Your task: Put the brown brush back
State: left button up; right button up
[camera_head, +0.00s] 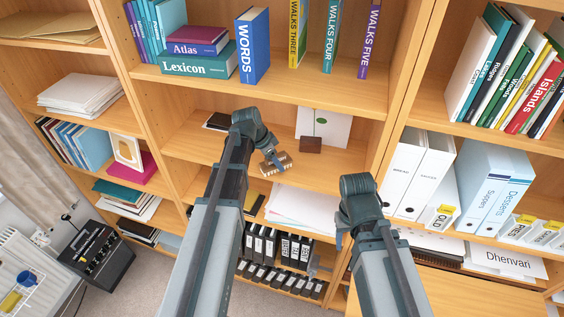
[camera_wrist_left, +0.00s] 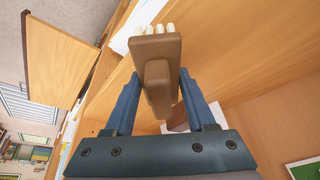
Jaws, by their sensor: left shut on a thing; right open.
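The brown brush (camera_head: 277,165) is a small brown block with pale bristle tufts along one edge. It is held in my left gripper (camera_head: 272,157), in front of the middle shelf (camera_head: 190,150) of the centre bookcase. In the left wrist view the brush (camera_wrist_left: 155,47) sits between the two blue fingers, with its handle block gripped and the tufts at the far end. The fingers are shut on it. My right gripper (camera_head: 341,238) is low in front of the right part of the bookcase, open and holding nothing that I can see. Its fingers are mostly hidden by the wrist.
White papers (camera_head: 303,208) lie on the shelf below. White binders (camera_head: 405,172) stand to the right.

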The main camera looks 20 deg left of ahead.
aim_at(282, 162)
pick_arm(q)
jog(key=shift+w+d+f+b, duration=0.3)
jog(key=shift+w+d, duration=0.2)
jog(key=shift+w+d+f+b, duration=0.25)
jog(key=shift+w+d, duration=0.2)
jog(key=shift+f+b, duration=0.35)
jog(key=shift+s+a+r, duration=0.1)
jog(key=shift+f, duration=0.2)
jog(key=o, duration=1.2)
jog(key=shift+r, duration=0.15)
